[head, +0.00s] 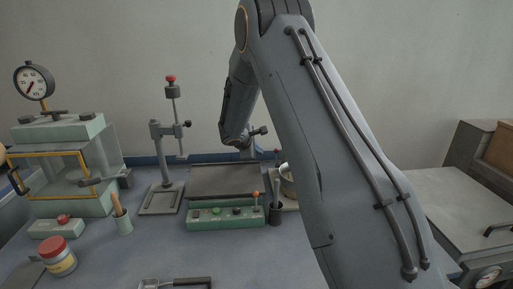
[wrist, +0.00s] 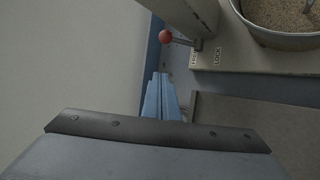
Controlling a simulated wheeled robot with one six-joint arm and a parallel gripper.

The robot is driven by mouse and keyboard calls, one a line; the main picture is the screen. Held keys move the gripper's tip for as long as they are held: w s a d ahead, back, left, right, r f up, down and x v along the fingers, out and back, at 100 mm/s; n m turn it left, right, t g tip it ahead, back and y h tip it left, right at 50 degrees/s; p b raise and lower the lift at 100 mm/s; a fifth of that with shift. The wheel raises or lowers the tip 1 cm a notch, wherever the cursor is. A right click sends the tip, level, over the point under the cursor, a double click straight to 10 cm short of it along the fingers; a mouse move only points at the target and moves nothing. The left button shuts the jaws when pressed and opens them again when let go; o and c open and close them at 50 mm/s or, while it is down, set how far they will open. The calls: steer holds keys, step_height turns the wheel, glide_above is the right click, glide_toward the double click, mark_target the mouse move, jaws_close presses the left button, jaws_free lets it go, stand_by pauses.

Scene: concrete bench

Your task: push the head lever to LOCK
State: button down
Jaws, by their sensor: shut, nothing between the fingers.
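The head lever shows in the wrist view as a red ball knob (wrist: 166,37) on a short dark rod, on the side of a pale machine body (wrist: 232,58). The body carries two labels; the right one reads LOCK and the left one is too small to read surely. The rod's inner end lies near the left label. My gripper (wrist: 160,76) is shut and empty, its blue fingertips below the knob in the picture and apart from it. In the head view my arm hides the gripper and most of the machine; a small red knob (head: 277,152) shows beside the arm.
A metal bowl (wrist: 285,22) with grainy contents sits on the machine, right of the labels. In the head view, a dark tray (head: 225,181), a green control box (head: 222,217), a dark cup (head: 275,214) and a stand (head: 163,165) lie left of my arm.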

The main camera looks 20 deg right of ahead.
steer(key=p+x, duration=0.1)
steer(key=x, duration=0.3)
steer(key=shift+w+d+f, duration=0.1)
steer(key=shift+d, duration=0.05)
steer(key=shift+s+d+r+p, duration=0.4)
steer(key=shift+s+d+p, duration=0.2)
steer(key=shift+s, duration=0.05)
steer(key=shift+s+d+r+p, duration=0.45)
steer(key=shift+s+d+p, duration=0.1)
steer(key=shift+s+d, duration=0.05)
steer(key=shift+w+a+b, duration=0.1)
steer(key=shift+b, duration=0.55)
